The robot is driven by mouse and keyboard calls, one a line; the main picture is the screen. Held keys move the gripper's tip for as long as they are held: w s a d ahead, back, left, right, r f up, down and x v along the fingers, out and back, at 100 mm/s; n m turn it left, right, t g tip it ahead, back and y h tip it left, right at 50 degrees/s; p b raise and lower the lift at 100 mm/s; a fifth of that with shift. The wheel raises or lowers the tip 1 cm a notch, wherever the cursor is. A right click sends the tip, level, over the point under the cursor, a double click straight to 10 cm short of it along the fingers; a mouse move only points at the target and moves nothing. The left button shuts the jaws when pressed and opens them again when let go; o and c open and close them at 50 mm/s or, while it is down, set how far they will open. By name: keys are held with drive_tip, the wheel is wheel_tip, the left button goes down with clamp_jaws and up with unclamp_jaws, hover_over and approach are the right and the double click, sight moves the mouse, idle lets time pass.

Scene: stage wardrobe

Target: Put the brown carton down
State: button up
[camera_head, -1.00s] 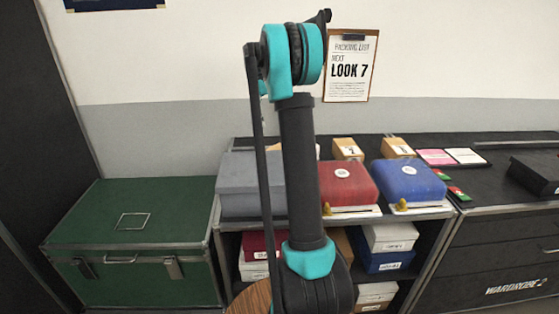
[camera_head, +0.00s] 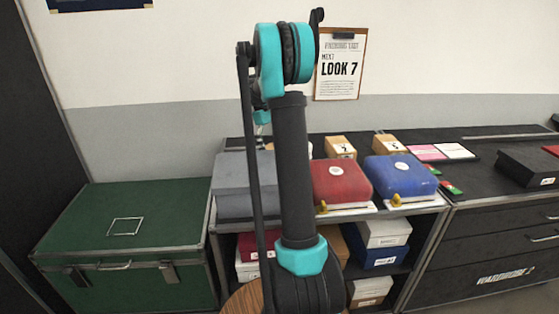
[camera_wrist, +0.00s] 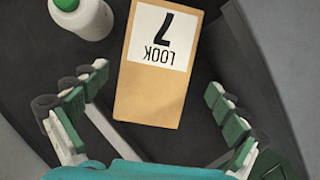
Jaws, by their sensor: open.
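The brown carton (camera_wrist: 150,92) shows in the wrist view with a white label reading LOOK 7, upside down in the picture. It rests on a dark surface, with its near end between the fingers of my gripper (camera_wrist: 157,82). My gripper is open, with a visible gap between each finger and the carton's sides. In the head view my gripper is hidden behind my arm, and I cannot make out this carton there.
A white container with a green cap (camera_wrist: 82,18) stands left of the carton. On the shelf unit are a red case (camera_head: 340,180), a blue case (camera_head: 400,176), a grey box (camera_head: 240,185) and two small cartons (camera_head: 341,147) (camera_head: 389,144). A green trunk (camera_head: 125,235) stands left.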

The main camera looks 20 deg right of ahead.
drive_tip(key=shift+d+x, duration=0.15)
drive_tip(key=shift+x, duration=1.3)
drive_tip(key=shift+d+x, duration=0.15)
drive_tip(key=shift+x, duration=1.3)
drive_tip(key=shift+r, duration=0.15)
drive_tip(key=shift+c, duration=0.4)
drive_tip(key=c, duration=1.5)
wheel_tip(320, 180, up, 20)
drive_tip(key=shift+f, duration=0.1)
drive_tip(key=shift+c, duration=0.3)
